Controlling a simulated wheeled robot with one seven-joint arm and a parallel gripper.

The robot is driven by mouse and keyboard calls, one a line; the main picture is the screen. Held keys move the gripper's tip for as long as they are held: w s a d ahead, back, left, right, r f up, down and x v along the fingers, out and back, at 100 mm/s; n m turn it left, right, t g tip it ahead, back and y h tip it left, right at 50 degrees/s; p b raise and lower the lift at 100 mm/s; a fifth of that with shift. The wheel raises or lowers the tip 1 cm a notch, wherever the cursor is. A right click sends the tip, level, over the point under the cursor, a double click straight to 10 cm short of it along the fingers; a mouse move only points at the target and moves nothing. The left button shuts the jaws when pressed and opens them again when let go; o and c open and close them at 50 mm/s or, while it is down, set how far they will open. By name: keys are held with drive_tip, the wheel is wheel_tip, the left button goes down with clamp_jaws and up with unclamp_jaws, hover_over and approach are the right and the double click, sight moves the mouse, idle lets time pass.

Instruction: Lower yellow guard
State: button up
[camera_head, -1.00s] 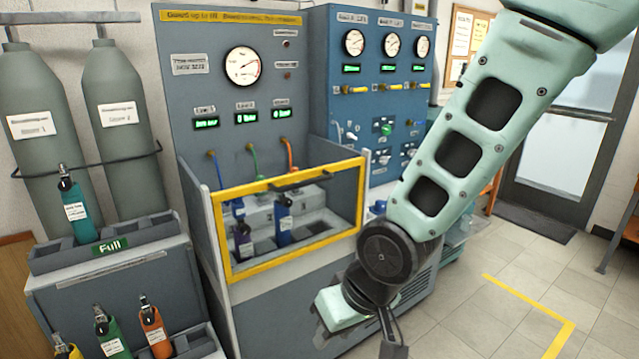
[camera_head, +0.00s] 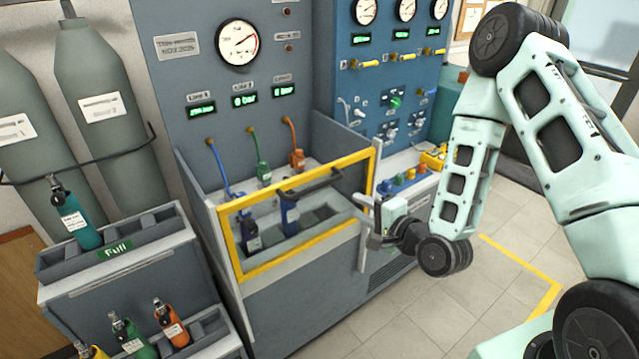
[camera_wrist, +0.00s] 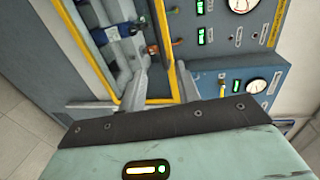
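The yellow guard (camera_head: 300,250) is an upright yellow frame with a see-through pane across the front of the grey bench bay. A dark handle (camera_head: 310,185) sits along its top bar. My gripper (camera_head: 366,226) is at the guard's right side, near its lower right corner. In the wrist view the two grey fingers of my gripper (camera_wrist: 162,75) stand apart. The guard's yellow bar (camera_wrist: 164,35) runs down toward the gap between them. I cannot tell whether the fingers touch it. Blue-bodied bottles (camera_head: 290,215) stand behind the pane.
A blue panel (camera_head: 385,105) with gauges and knobs stands behind my gripper. A rack (camera_head: 115,262) of small bottles and tall grey cylinders (camera_head: 100,100) are at the left. The tiled floor (camera_head: 400,315) in front of the bench is open.

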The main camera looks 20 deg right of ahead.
sight(321, 187)
drive_tip(key=b+x, duration=0.5)
drive_tip(key=x, duration=1)
drive_tip(key=shift+w+a+r, duration=0.1)
drive_tip(key=shift+w+a, duration=0.05)
drive_tip(key=shift+w, duration=0.25)
drive_tip(key=shift+w+a+f, duration=0.2)
drive_tip(key=shift+w+f, duration=0.05)
drive_tip(key=shift+w, duration=0.35)
clamp_jaws()
